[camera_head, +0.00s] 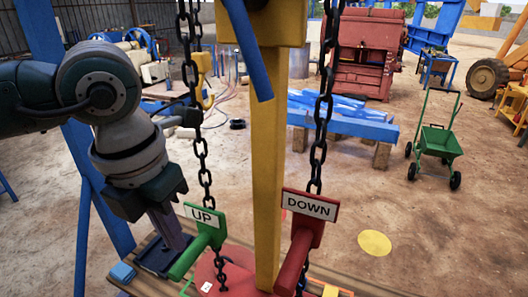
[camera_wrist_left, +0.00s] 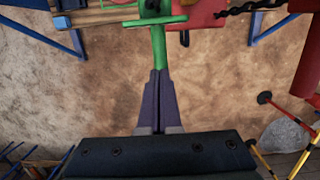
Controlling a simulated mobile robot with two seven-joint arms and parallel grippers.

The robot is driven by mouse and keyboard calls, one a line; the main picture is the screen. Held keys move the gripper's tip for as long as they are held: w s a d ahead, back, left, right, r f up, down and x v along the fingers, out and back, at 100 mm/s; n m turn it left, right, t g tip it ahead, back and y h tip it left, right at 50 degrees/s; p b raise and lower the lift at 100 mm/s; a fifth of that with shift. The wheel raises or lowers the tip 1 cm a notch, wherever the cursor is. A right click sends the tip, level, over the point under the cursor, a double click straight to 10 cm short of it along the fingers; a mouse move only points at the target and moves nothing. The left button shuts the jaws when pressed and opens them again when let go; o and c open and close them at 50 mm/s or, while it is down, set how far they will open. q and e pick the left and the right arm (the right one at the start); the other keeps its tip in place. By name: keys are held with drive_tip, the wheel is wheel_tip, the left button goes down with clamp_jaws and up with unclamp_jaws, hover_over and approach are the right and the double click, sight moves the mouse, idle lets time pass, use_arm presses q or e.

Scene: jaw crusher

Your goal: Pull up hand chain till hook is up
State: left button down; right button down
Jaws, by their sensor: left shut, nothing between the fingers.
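The black hand chain for UP (camera_head: 203,160) hangs left of the yellow post and carries a white UP sign (camera_head: 202,214) and a green handle (camera_head: 190,257). The DOWN chain (camera_head: 320,140) hangs on the right with a DOWN sign (camera_head: 310,206) and red handle (camera_head: 292,262). The yellow hook (camera_head: 205,80) hangs beside the upper part of the UP chain. My left gripper (camera_head: 176,246) is shut and empty, pointing down just left of the green handle. In the left wrist view, its fingertips (camera_wrist_left: 160,72) are at the end of the green handle (camera_wrist_left: 158,45); contact is unclear. My right gripper is not in view.
The yellow post (camera_head: 267,150) stands between the chains. A blue bar (camera_head: 247,50) slants across its top. Blue frame legs (camera_head: 85,165) stand at the left. A wooden platform edge (camera_head: 345,280) lies below. A green cart (camera_head: 437,143) stands on open dirt ground at the right.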

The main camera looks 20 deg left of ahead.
sight(185, 256)
use_arm(q)
drive_tip(key=shift+w+f+b, duration=0.2)
drive_tip(key=shift+f+b, duration=0.5)
drive_tip(key=shift+f, duration=0.05)
drive_tip(key=shift+w+f+b, duration=0.15)
drive_tip(key=shift+f+b, duration=0.55)
drive_tip(key=shift+f, duration=0.05)
drive_tip(key=shift+s+r+p, duration=0.15)
drive_tip(key=shift+r+p, duration=0.1)
drive_tip(key=shift+p, duration=0.1)
drive_tip(key=s+p, duration=0.2)
drive_tip(key=s, duration=0.2)
drive_tip(key=shift+a+r, duration=0.1)
drive_tip(key=shift+r, duration=0.05)
drive_tip(key=shift+s, duration=0.45)
drive_tip(key=s+r+p, duration=0.4)
drive_tip(key=p, duration=0.1)
drive_tip(key=shift+a+r, duration=0.25)
drive_tip(key=shift+r, duration=0.15)
